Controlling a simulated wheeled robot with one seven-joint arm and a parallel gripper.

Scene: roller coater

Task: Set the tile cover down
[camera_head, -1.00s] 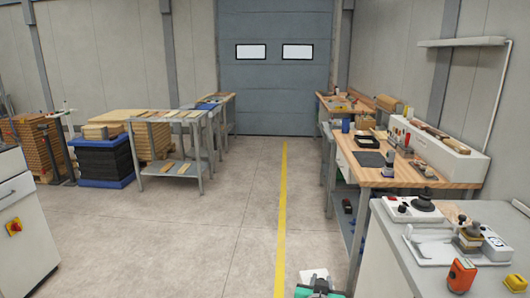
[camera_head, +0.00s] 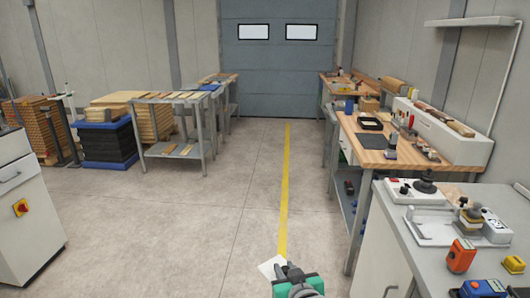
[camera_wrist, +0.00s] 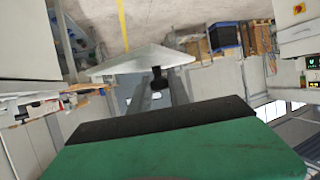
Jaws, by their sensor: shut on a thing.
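The tile cover is a thin white plate; its corner (camera_head: 270,266) shows at the bottom of the head view, partly hidden behind my gripper (camera_head: 287,272). In the wrist view the tile cover (camera_wrist: 135,61) spans the upper middle, with a dark knob or stem (camera_wrist: 157,80) below it. My gripper is shut on the tile cover and holds it in the air, over the floor and yellow line in the head view. The grip itself is small and partly hidden.
A grey-topped bench (camera_head: 405,212) with small instruments stands at right, with an orange device (camera_head: 461,256) near its edge. A wooden workbench (camera_head: 378,157) stands beyond it. A shelf cart (camera_head: 168,150) is at left. The floor between is clear.

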